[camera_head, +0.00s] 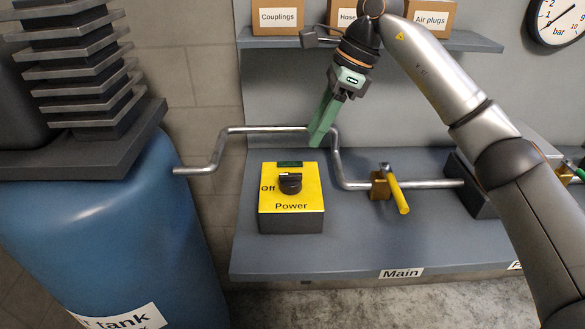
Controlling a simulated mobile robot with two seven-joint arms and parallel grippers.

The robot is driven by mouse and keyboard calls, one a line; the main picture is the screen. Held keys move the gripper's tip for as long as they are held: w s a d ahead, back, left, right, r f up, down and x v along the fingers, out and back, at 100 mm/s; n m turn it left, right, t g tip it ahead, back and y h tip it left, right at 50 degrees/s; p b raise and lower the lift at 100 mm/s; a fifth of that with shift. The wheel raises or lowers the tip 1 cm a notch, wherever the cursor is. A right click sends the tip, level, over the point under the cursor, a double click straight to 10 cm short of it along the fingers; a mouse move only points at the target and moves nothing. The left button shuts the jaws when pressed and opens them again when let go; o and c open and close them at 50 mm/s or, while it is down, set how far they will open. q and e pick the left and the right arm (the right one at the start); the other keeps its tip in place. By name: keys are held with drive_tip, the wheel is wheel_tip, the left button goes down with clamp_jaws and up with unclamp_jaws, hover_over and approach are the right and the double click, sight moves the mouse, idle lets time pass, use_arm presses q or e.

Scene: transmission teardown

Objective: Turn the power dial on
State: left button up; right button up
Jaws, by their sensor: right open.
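The power dial (290,183) is a black knob on top of a yellow box labelled Power (291,212). The word Off stands at its left, and a dark green strip (290,164) lies behind it. My right gripper (319,136) hangs above and behind the box, slightly right of the dial and apart from it. Its green fingers point down, open, with nothing seen between them. My left gripper is not in view.
A metal pipe (262,129) bends behind and right of the box, with a yellow-handled valve (398,193). A blue tank (100,235) stands at left. Boxes (281,17) sit on the shelf above, and a gauge (560,18) hangs upper right. The grey bench (330,255) is clear in front.

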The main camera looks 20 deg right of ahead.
sight(292, 174)
drive_tip(key=x, duration=1)
drive_tip(key=shift+a, duration=0.1)
clamp_jaws()
